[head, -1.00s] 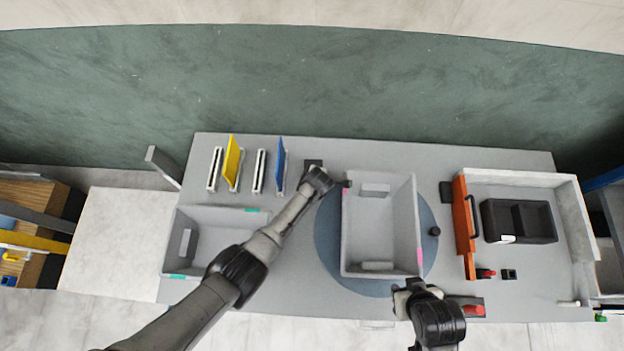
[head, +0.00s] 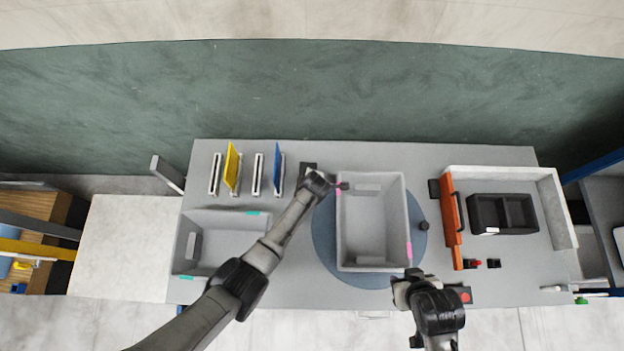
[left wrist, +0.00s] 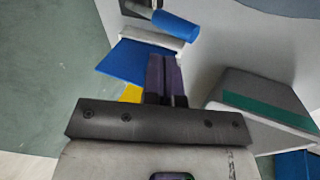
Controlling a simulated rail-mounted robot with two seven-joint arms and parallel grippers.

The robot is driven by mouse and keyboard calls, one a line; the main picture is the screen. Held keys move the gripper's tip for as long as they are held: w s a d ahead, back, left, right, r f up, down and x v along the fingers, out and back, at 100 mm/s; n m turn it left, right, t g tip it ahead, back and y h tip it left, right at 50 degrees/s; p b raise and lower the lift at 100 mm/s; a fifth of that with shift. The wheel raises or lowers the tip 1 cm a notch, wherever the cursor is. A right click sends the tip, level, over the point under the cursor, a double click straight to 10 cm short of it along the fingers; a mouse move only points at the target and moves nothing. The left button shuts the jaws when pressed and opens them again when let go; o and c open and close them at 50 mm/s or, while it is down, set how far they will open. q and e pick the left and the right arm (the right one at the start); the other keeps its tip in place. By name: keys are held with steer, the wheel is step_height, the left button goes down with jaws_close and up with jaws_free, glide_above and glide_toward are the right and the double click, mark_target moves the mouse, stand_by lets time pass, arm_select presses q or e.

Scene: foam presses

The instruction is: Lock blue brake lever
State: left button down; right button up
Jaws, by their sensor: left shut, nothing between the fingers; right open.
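In the left wrist view, a blue cylindrical handle (left wrist: 175,25) sticks out from a dark base (left wrist: 137,8); it looks like the brake lever. In the head view, a dark block (head: 308,167) sits at the turntable's upper left, and my left gripper covers the area beside it, so the blue handle cannot be made out there. My left gripper (head: 342,185) is shut and empty, its tip at the left wall of the grey bin. Its closed fingers (left wrist: 166,80) show in the left wrist view, apart from the handle in the picture. My right gripper (head: 402,286) is open near the table's front edge.
The grey bin (head: 404,215) stands on a blue round turntable (head: 322,235). Slots with a yellow panel (head: 232,165) and a blue panel (head: 278,166) stand at the back left. Another grey bin (head: 195,221) is at left. An orange gate (head: 451,220) and black container (head: 503,214) are at right.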

arm_select(q)
steer(key=v, duration=0.6)
steer(key=shift+s+r, duration=0.25)
steer(key=shift+r, duration=0.05)
stand_by(0.5)
steer(key=s+a+r+m, duration=0.4)
steer(key=s+a+m, duration=0.2)
steer(key=s, duration=0.3)
steer(key=s+a+r+m, duration=0.4)
steer(key=s+a+m, duration=0.2)
steer(key=s, duration=0.3)
steer(key=s+a+r+m+h, duration=0.1)
steer(key=s+a+r+m, duration=0.3)
steer(key=s+a+m, duration=0.2)
steer(key=s+a, duration=0.2)
steer(key=s, duration=0.1)
steer(key=shift+s+a+r+g, duration=0.2)
steer(key=shift+s+r+g, duration=0.05)
steer(key=shift+r+g, duration=0.15)
